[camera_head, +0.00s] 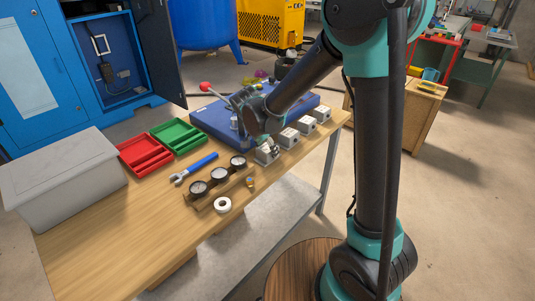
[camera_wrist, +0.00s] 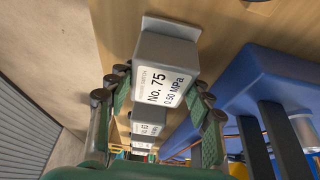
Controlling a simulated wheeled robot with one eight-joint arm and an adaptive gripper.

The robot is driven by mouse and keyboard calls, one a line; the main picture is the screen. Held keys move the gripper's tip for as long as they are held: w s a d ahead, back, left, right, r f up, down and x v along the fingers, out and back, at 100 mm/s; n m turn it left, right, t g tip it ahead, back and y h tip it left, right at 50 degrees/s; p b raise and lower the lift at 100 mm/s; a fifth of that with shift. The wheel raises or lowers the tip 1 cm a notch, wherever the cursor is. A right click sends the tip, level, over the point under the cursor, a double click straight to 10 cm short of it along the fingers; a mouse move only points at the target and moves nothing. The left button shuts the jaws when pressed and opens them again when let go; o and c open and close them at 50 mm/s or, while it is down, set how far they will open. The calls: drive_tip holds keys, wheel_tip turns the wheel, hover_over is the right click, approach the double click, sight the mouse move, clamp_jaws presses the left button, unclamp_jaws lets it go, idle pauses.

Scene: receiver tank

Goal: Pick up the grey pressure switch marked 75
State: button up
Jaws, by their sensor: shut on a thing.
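The grey pressure switch marked No. 75 (camera_wrist: 165,58) fills the upper middle of the wrist view, its white label reading 0.50 MPa. The fingers of my gripper (camera_wrist: 163,88) lie along both its sides, shut on it. In the head view the same switch (camera_head: 266,156) is at the near end of a row of grey switches, partly hidden by my gripper (camera_head: 270,147). I cannot tell whether it touches the bench. The other switches (camera_head: 289,138) stand behind it in the row, and show below it in the wrist view (camera_wrist: 148,116).
The bench's front left is clear.

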drive_tip(key=shift+c, duration=1.2)
drive_tip(key=shift+r, duration=0.15)
